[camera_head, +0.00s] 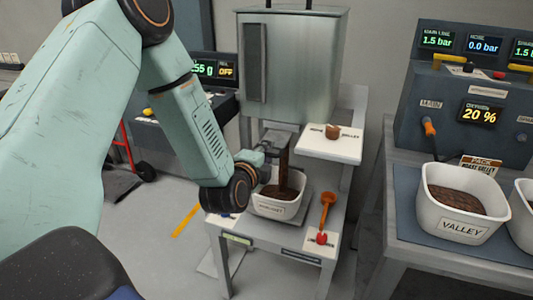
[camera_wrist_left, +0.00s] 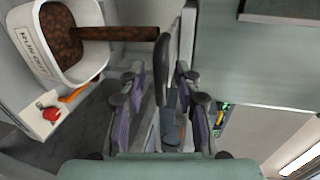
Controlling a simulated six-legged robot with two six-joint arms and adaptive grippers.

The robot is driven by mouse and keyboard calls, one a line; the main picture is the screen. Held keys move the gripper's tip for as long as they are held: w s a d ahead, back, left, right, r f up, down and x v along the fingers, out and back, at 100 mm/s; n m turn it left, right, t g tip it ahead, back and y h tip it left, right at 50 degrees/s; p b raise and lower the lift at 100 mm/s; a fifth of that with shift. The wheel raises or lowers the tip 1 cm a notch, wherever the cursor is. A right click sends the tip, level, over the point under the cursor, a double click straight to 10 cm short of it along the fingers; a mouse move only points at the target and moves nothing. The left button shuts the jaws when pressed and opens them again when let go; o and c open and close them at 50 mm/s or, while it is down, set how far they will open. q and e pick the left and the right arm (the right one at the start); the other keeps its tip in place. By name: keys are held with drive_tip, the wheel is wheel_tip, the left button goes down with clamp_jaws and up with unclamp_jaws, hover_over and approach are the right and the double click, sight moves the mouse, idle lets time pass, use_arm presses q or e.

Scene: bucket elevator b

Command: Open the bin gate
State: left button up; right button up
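The grey metal bin (camera_head: 292,65) stands above a small bench. A brown column of beans (camera_head: 284,165) runs from under it into a white tub (camera_head: 277,208), also in the left wrist view (camera_wrist_left: 98,70), where its label seems to read "RUN OUT". Brown beans lie in the tub. My left gripper (camera_head: 268,147) is at the bin's underside, beside the column. In the left wrist view its fingers (camera_wrist_left: 162,85) stand apart on both sides of a grey plate-like part (camera_wrist_left: 161,68), with a gap at the left finger. The gate itself is mostly hidden. My right gripper is out of view.
An orange scoop (camera_head: 327,207) and a red item (camera_head: 321,238) lie right of the tub. A white shelf (camera_head: 331,147) holds a small brown cup. A "VALLEY" tub (camera_head: 461,203) stands on the right bench below a control panel (camera_head: 470,103). A red hand truck (camera_head: 128,149) stands behind.

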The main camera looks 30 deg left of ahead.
use_arm(q)
drive_tip(key=v, duration=0.7)
idle(0.5)
drive_tip(key=s+d+f+n+g+h, duration=0.2)
drive_tip(key=s+d+f+n+g, duration=0.15)
drive_tip(key=f+n, duration=0.35)
drive_tip(key=s+d+f+n+g+h, duration=0.2)
drive_tip(key=s+d+f+n+g, duration=0.15)
drive_tip(key=f+n, duration=0.35)
drive_tip(key=s+d+f+n+g, duration=0.1)
drive_tip(key=s+f+g, duration=0.3)
drive_tip(key=s, duration=0.8)
drive_tip(key=s+d+f+g, duration=0.3)
drive_tip(key=s+f, duration=0.6)
drive_tip(key=s, duration=0.3)
drive_tip(key=shift+f+n+g, duration=0.15)
drive_tip(key=shift+n+g, duration=0.25)
drive_tip(key=shift+g, duration=0.1)
